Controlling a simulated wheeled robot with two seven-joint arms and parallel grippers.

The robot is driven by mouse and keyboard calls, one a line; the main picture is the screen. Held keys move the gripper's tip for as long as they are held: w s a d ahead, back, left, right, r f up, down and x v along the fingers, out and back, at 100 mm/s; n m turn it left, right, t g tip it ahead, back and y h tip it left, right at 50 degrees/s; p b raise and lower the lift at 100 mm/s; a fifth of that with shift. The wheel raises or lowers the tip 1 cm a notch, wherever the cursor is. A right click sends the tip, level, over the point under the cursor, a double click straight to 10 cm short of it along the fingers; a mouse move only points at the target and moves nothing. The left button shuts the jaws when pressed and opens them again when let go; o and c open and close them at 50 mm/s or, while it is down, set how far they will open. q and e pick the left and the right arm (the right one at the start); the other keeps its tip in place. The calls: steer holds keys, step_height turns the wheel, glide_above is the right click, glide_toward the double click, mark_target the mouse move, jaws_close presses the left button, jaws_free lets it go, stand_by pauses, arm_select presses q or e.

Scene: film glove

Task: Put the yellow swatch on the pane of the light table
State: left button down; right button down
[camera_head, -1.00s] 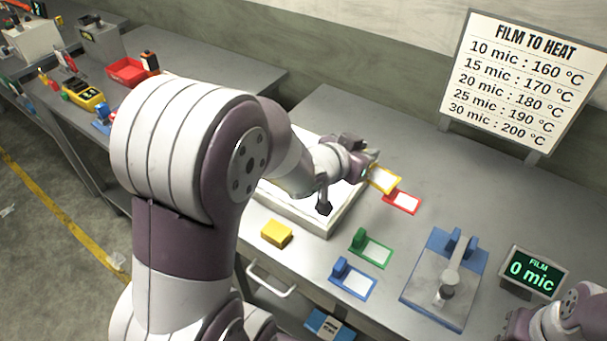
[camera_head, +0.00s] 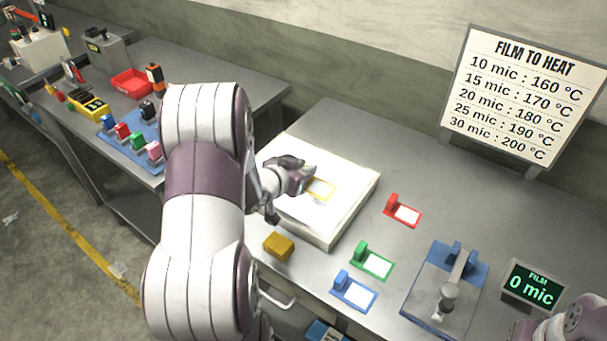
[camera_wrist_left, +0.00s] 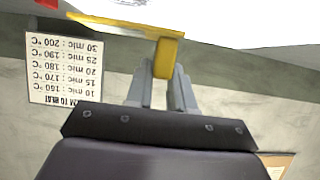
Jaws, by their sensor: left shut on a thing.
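The yellow swatch (camera_head: 321,189) is a flat yellow frame with a pale window, seen over the bright pane of the light table (camera_head: 345,209). In the left wrist view its yellow tab (camera_wrist_left: 166,56) sits between the fingers. My left gripper (camera_head: 308,178) is shut on that tab, above the pane. In the left wrist view the gripper (camera_wrist_left: 163,80) shows both grey fingers on it. I cannot tell whether the swatch touches the pane. My right arm shows only at the lower right corner; its fingers are not in view.
Right of the light table lie a red swatch (camera_head: 403,212), a green swatch (camera_head: 373,261) and a blue swatch (camera_head: 353,291). A yellow block (camera_head: 279,246) sits at its front edge. A blue-based device (camera_head: 446,286) and a film display (camera_head: 532,287) stand further right.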

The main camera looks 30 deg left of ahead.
arm_select(q)
step_height(320, 180, down, 2)
steer(key=shift+f, duration=0.1)
steer(key=shift+w+a+f, duration=0.1)
steer(key=shift+f, duration=0.15)
steer(key=c, duration=1)
jaws_free()
